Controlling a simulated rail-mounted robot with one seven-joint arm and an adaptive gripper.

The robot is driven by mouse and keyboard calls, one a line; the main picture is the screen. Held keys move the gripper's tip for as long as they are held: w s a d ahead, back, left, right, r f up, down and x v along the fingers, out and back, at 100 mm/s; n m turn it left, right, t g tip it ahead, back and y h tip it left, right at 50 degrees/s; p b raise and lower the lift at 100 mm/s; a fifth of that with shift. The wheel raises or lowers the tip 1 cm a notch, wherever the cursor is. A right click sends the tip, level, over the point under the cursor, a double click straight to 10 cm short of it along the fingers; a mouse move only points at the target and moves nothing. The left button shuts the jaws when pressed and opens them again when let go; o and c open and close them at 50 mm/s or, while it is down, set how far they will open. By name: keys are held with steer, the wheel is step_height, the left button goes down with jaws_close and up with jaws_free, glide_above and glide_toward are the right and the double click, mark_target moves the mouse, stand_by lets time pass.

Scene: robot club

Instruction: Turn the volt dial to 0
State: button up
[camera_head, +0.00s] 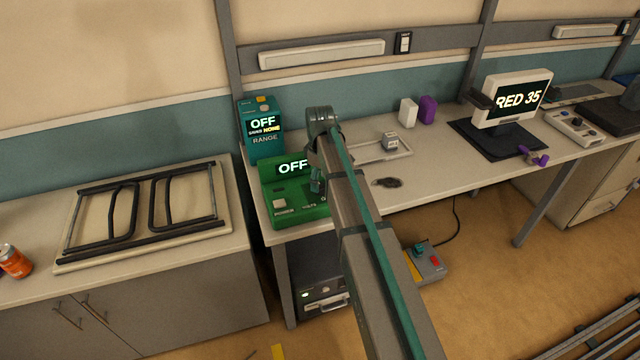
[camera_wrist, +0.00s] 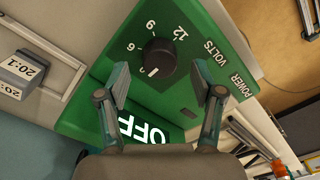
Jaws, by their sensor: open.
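The green power supply (camera_head: 272,178) stands at the left end of the bench, its display reading OFF. In the wrist view its green panel (camera_wrist: 130,98) fills the middle. The volt dial (camera_wrist: 160,55) is a round black knob with a white pointer line, which points down in that picture, slightly left. In the head view my arm hides the dial.
A teal RANGE box (camera_head: 262,134) stands behind the supply. A tray (camera_head: 400,154) with a small grey block (camera_head: 390,141) lies to the right. A dark flat item (camera_head: 387,183) lies near the bench edge. A monitor (camera_head: 511,98) reads RED 35 farther right.

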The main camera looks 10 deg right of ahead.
mark_target(320, 185)
step_height(320, 185, up, 10)
steer(key=shift+f, duration=0.15)
stand_by(0.5)
steer(key=s+a+f+n+g+p, duration=0.25)
steer(key=s+a+f+p, duration=0.35)
steer(key=s+a+f, duration=0.5)
steer(key=s+d+f+m+g+b, duration=0.2)
steer(key=s+d+f+m, duration=0.2)
steer(key=s+f, duration=1)
steer(key=s+d+f+m+g+b, duration=0.1)
steer(key=s+d+f+m+b, duration=0.1)
steer(key=s+f, duration=0.9)
steer(key=s+d+f+m+g+b, duration=0.1)
steer(key=s+d+f+m, duration=0.4)
steer(key=s+f, duration=0.7)
steer(key=s+m+b, duration=0.1)
steer(key=s+m, duration=0.1)
steer(key=s, duration=0.3)
steer(key=shift+f, duration=0.15)
